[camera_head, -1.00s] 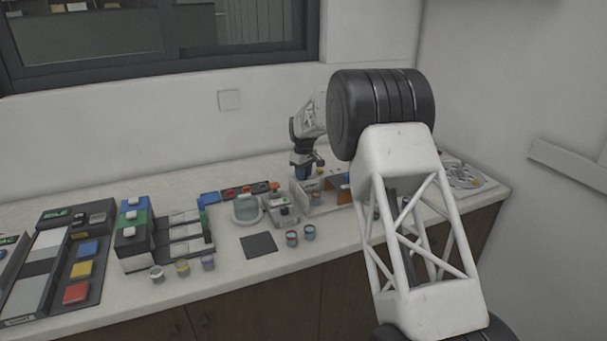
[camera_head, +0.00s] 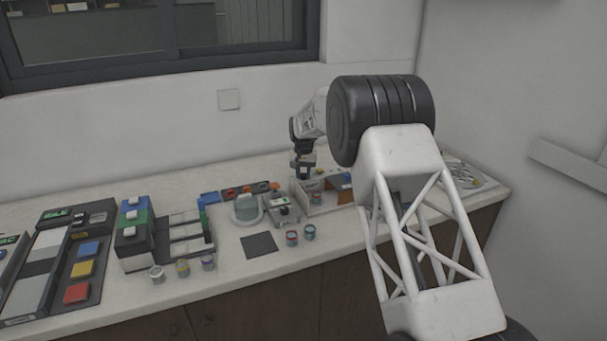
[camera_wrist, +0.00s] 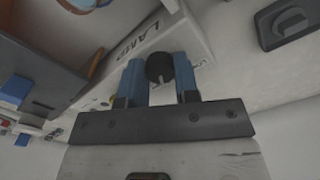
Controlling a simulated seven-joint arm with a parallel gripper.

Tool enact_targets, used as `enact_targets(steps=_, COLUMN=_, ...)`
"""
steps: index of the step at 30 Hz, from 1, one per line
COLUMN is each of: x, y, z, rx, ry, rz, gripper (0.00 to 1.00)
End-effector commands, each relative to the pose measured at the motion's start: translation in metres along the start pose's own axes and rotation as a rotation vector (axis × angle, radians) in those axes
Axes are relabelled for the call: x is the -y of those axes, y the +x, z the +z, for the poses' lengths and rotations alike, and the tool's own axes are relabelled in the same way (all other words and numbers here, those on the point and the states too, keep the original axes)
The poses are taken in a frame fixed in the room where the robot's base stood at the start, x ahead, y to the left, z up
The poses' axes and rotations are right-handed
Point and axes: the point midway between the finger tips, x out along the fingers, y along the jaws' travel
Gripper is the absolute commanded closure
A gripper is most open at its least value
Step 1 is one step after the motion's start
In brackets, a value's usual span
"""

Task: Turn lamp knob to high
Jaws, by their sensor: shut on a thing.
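The lamp knob (camera_wrist: 160,68) is a small black round knob with a pale mark, on the front of a white box lettered "LAMP" (camera_wrist: 140,40) in the wrist view. My gripper (camera_wrist: 161,80) has its two blue fingers on either side of the knob and is shut on it. In the head view my gripper (camera_head: 303,168) is small and points down over the lamp box at the back of the bench. The knob itself is too small to tell there.
A black knob-like fitting (camera_wrist: 283,22) lies right of the lamp box in the wrist view. In the head view, a grey square mat (camera_head: 259,245), small pots (camera_head: 292,238) and a glass dish (camera_head: 246,208) stand left and in front. Bare bench lies along the front edge.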

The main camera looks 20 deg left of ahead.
Motion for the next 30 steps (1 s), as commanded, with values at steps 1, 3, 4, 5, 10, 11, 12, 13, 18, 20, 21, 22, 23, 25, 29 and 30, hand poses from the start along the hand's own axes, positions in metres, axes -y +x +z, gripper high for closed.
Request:
enact_targets(steps=1, x=0.0002, y=-0.0002, z=0.0006, rx=0.001, ry=0.032, rz=0.000, gripper=0.95)
enact_targets(steps=3, x=0.0002, y=-0.0003, z=0.0007, rx=0.001, ry=0.076, rz=0.000, gripper=0.95)
enact_targets(steps=4, x=0.0002, y=-0.0002, z=0.0008, rx=0.002, ry=0.093, rz=0.000, gripper=0.95)
enact_targets(steps=5, x=0.0002, y=-0.0002, z=0.0008, rx=0.002, ry=0.108, rz=0.000, gripper=0.95)
enact_targets(steps=10, x=0.0004, y=0.0001, z=0.0009, rx=0.002, ry=0.169, rz=0.001, gripper=0.95)
enact_targets(steps=11, x=0.0004, y=0.0000, z=0.0009, rx=0.002, ry=0.176, rz=0.001, gripper=0.95)
enact_targets(steps=12, x=0.0004, y=0.0000, z=0.0009, rx=0.002, ry=0.183, rz=0.001, gripper=0.95)
enact_targets(steps=13, x=0.0004, y=0.0000, z=0.0009, rx=0.002, ry=0.188, rz=0.001, gripper=0.95)
enact_targets(steps=18, x=0.0005, y=-0.0001, z=0.0008, rx=0.002, ry=0.196, rz=0.001, gripper=0.95)
enact_targets(steps=20, x=0.0005, y=0.0000, z=0.0008, rx=0.002, ry=0.196, rz=0.001, gripper=0.95)
enact_targets(steps=21, x=0.0005, y=0.0000, z=0.0008, rx=0.002, ry=0.196, rz=0.001, gripper=0.95)
enact_targets(steps=22, x=0.0005, y=0.0000, z=0.0008, rx=0.002, ry=0.196, rz=0.001, gripper=0.95)
enact_targets(steps=23, x=0.0005, y=0.0000, z=0.0008, rx=0.002, ry=0.195, rz=0.001, gripper=0.95)
enact_targets(steps=25, x=0.0005, y=0.0000, z=0.0008, rx=0.002, ry=0.195, rz=0.001, gripper=0.95)
enact_targets(steps=29, x=0.0005, y=-0.0001, z=0.0007, rx=0.002, ry=0.195, rz=0.000, gripper=0.54)
enact_targets(steps=30, x=0.0005, y=0.0000, z=0.0006, rx=0.001, ry=0.195, rz=0.000, gripper=0.48)
